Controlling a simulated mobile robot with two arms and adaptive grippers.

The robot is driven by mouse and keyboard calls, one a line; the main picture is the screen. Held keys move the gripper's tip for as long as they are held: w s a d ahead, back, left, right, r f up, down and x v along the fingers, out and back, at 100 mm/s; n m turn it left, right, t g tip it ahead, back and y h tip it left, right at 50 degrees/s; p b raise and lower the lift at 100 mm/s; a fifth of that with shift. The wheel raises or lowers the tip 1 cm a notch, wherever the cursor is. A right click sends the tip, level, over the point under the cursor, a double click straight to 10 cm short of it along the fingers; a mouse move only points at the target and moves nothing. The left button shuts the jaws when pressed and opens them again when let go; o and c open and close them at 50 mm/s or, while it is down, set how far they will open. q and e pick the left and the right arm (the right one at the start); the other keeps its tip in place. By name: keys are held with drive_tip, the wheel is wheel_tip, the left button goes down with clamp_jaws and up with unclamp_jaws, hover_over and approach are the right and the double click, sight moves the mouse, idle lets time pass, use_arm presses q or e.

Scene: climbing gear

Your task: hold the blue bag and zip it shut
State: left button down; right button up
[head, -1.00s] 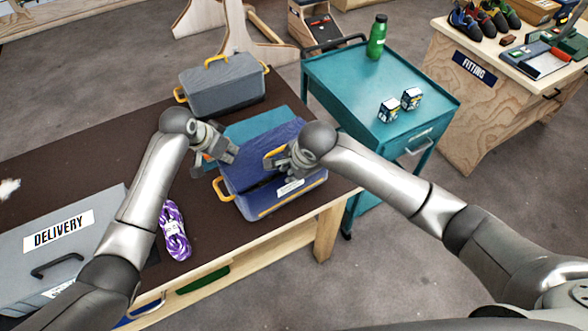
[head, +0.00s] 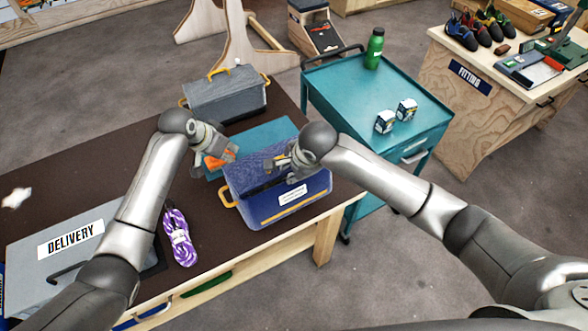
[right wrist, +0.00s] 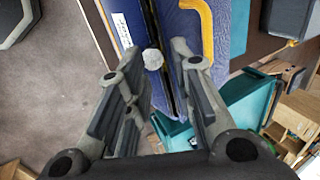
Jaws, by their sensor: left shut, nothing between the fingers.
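My left gripper (head: 232,154) is shut and empty, above the bag's left back corner. My right gripper (head: 272,164) is over the bag's top. In the right wrist view its fingers (right wrist: 170,62) are apart over a dark slit along the blue bag (right wrist: 232,30). A pale round tab (right wrist: 153,59) shows by the left fingertip; I cannot tell whether they touch. The zip itself is hard to make out.
A grey bag (head: 225,101) with yellow handles stands behind. A purple rope bundle (head: 179,238) and a grey DELIVERY box (head: 50,265) are at left. A teal cart (head: 345,100) with a green bottle (head: 374,48) and two small boxes stands beyond the table's right edge.

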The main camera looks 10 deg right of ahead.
drive_tip(key=o, duration=0.3)
drive_tip(key=shift+s, duration=0.1)
drive_tip(key=shift+f, duration=0.1)
drive_tip(key=v, duration=1.2)
